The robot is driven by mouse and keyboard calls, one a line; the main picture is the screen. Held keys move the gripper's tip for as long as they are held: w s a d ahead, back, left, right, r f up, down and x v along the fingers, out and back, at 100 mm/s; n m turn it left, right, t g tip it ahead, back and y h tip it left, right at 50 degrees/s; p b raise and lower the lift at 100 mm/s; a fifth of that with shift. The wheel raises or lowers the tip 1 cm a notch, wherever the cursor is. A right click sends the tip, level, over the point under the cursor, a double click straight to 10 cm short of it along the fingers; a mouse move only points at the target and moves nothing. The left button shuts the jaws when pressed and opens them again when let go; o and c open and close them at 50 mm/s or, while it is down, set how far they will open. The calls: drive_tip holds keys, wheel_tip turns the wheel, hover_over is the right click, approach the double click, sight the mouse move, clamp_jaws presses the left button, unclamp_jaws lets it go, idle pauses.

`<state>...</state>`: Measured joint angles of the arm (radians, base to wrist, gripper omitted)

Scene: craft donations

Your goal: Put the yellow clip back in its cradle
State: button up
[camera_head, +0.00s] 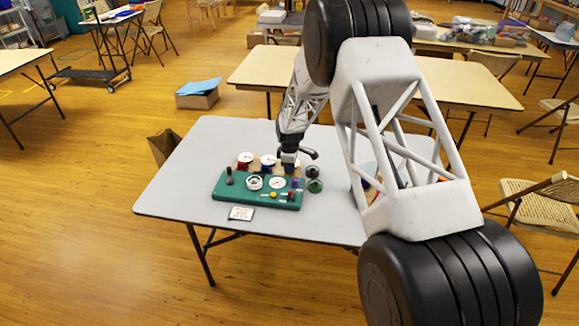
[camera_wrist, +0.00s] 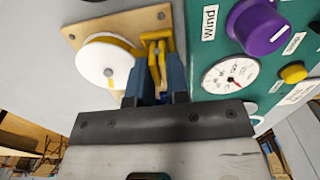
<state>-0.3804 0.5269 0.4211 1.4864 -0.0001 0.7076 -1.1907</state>
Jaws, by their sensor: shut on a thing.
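The yellow clip (camera_wrist: 154,66) is between the blue fingers of my gripper (camera_wrist: 156,78) in the wrist view. My gripper is shut on it. The clip's upper end is over the tan wooden board (camera_wrist: 76,34), right of a white round disc (camera_wrist: 98,62) with a yellow band across it. I cannot make out the cradle apart from the clip, nor whether the clip touches the board. In the head view my gripper (camera_head: 289,163) is low behind the green panel, and the clip cannot be made out there.
The green panel (camera_head: 228,190) stands on the grey table (camera_head: 180,190), with dials and knobs. A purple knob (camera_wrist: 258,26) and a white gauge (camera_wrist: 230,78) are close on the right in the wrist view. A small card (camera_head: 241,214) lies in front. The table's left side is clear.

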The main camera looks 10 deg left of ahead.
drive_tip(key=shift+f, duration=0.15)
drive_tip(key=o, duration=0.8)
drive_tip(key=shift+o, duration=0.2)
drive_tip(key=shift+w+r, duration=0.15)
drive_tip(key=shift+r, duration=3.6)
